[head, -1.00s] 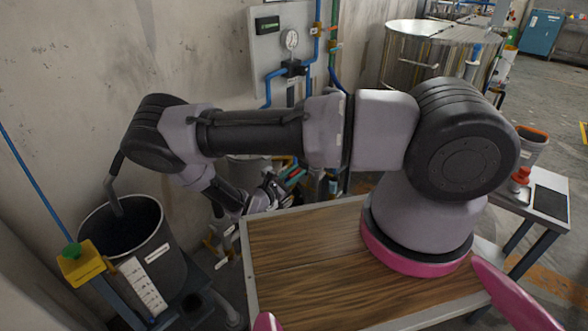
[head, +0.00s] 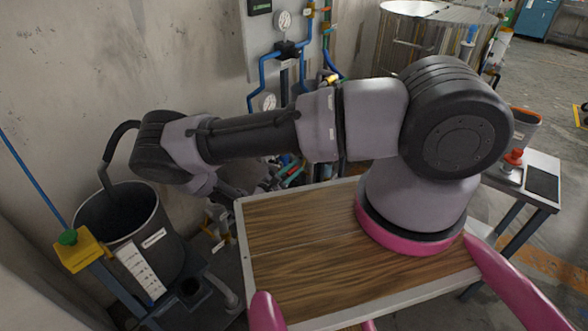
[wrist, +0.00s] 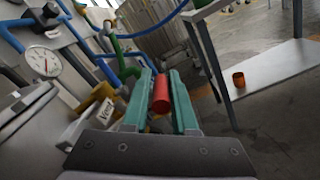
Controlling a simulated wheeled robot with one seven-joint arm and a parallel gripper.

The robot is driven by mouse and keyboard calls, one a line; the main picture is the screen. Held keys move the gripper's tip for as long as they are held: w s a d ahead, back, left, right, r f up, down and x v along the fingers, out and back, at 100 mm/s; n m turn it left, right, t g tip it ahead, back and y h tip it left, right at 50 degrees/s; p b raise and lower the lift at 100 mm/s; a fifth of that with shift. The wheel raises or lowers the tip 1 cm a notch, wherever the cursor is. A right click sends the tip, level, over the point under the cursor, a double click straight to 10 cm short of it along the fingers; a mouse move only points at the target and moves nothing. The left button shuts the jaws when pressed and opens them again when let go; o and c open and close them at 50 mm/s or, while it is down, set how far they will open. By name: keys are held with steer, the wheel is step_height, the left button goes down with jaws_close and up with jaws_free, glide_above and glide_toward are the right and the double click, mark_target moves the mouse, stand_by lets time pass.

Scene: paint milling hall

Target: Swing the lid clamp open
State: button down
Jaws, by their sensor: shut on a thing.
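In the wrist view my gripper (wrist: 161,80) has its two teal fingers on either side of a red cylindrical handle (wrist: 160,103), and it is shut on it. The handle looks like the grip of the lid clamp, but I cannot make out the clamp's body or hinge. In the head view my gripper (head: 284,177) is small and partly hidden beyond the wood-topped table, below my arm. The handle cannot be told apart clearly there.
A gauge (wrist: 43,61) and blue pipes stand left of my gripper in the wrist view. A white tag (wrist: 107,112) is close by. A grey bench (wrist: 270,78) with an orange cup (wrist: 239,79) is at right. A dark bucket (head: 128,232) stands left in the head view.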

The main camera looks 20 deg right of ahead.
steer(key=shift+s+a+f, duration=0.1)
steer(key=shift+f, duration=0.3)
steer(key=c, duration=0.8)
jaws_free()
steer(key=shift+o, duration=0.2)
steer(key=shift+r, duration=0.15)
steer(key=shift+a, duration=0.1)
steer(key=v, duration=1)
steer(key=shift+s+a, duration=0.2)
steer(key=shift+r, duration=0.1)
